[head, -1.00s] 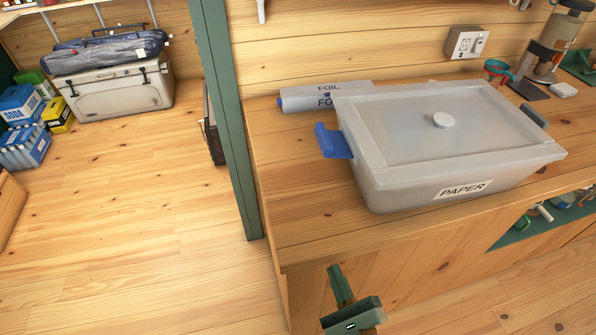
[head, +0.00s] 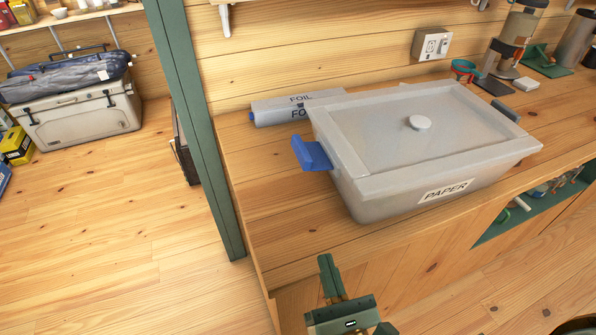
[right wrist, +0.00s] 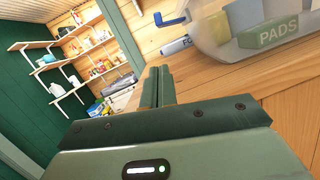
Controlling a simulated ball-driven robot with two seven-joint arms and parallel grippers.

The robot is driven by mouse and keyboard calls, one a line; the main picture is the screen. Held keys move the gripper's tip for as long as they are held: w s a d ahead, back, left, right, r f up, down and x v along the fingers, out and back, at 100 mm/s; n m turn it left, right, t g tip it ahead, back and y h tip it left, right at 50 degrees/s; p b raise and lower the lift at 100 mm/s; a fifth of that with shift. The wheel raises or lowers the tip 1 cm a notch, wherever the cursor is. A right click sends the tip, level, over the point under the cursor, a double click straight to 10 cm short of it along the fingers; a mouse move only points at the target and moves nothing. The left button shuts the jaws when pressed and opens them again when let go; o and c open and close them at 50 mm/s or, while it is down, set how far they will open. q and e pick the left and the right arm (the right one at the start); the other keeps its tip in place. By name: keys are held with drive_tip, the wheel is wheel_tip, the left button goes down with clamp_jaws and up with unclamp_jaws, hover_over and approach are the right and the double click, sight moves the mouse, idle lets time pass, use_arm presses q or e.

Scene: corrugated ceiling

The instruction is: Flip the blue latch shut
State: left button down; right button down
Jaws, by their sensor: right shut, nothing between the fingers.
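The blue latch (head: 313,154) sticks outward from the left end of a grey lidded bin (head: 370,197) labelled PAPER, just below the lid rim. The lid (head: 420,140) lies flat on the bin. My right gripper (head: 326,262) is shut and empty, below and in front of the latch, near the counter's front edge and apart from everything. In the right wrist view the shut fingers (right wrist: 158,72) point towards the blue latch (right wrist: 172,19) and the bin (right wrist: 230,38), both farther off. The label there reads PADS. My left gripper is not in view.
The wooden counter (head: 265,200) has bare room left of the bin. A green post (head: 195,130) stands at the counter's left end. A second, dark latch (head: 505,111) sits on the bin's right end.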

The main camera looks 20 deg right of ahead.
drive_tip(key=p, duration=0.2)
approach(313, 152)
drive_tip(key=w+a, duration=0.1)
drive_tip(key=w, duration=0.1)
drive_tip(key=w+a, duration=0.1)
drive_tip(key=w, duration=0.1)
drive_tip(key=w+a, duration=0.1)
drive_tip(key=w, duration=0.1)
drive_tip(key=shift+w+a+r, duration=0.2)
drive_tip(key=shift+w+r, duration=0.1)
